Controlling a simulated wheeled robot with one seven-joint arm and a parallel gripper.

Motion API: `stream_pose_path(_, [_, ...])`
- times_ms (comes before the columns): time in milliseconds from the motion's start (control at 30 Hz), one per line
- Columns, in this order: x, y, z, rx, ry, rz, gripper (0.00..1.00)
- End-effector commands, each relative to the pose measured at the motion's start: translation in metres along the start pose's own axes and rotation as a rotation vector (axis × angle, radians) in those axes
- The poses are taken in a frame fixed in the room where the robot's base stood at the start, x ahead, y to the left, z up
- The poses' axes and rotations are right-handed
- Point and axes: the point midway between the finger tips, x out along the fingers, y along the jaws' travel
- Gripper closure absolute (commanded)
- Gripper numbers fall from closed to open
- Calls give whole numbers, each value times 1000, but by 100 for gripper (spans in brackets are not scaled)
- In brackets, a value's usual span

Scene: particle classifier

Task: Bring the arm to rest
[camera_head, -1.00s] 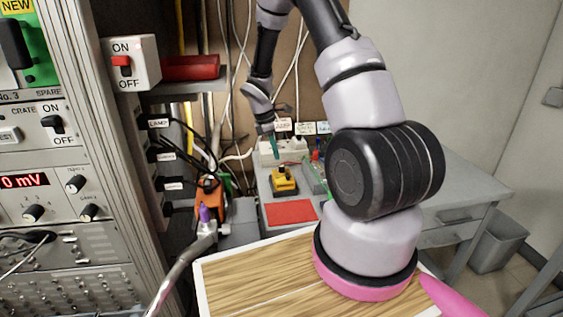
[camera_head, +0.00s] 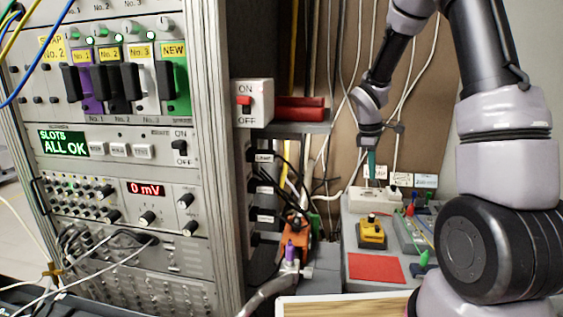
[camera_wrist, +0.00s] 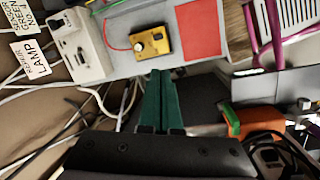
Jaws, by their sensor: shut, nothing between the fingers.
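My arm reaches from the right foreground up and over to the back in the head view, its elbow bent high. My gripper (camera_head: 371,164) points down in front of the brown back panel, near the white socket strip (camera_head: 375,197) at the back of the grey bench. In the wrist view my gripper (camera_wrist: 160,75) shows two green fingers pressed together with nothing between them. Their tips lie near the yellow box (camera_wrist: 151,42) on the bench, and I cannot tell the height above it.
The instrument rack (camera_head: 120,165) stands at left, its screen reading "ALL OK". An ON/OFF switch box (camera_head: 253,103) and a red object (camera_head: 300,109) are beside it. A red mat (camera_head: 376,268) and yellow box (camera_head: 371,233) lie on the bench. Hanging cables surround the gripper.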

Motion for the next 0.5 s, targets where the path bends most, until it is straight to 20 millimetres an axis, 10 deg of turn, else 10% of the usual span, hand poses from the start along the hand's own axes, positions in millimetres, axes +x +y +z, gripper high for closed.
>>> stream_pose_path(200, [-100, -30, 29, 373, 138, 49, 100])
stream_pose_path(500, [-197, -96, 70, 851, 367, 26, 100])
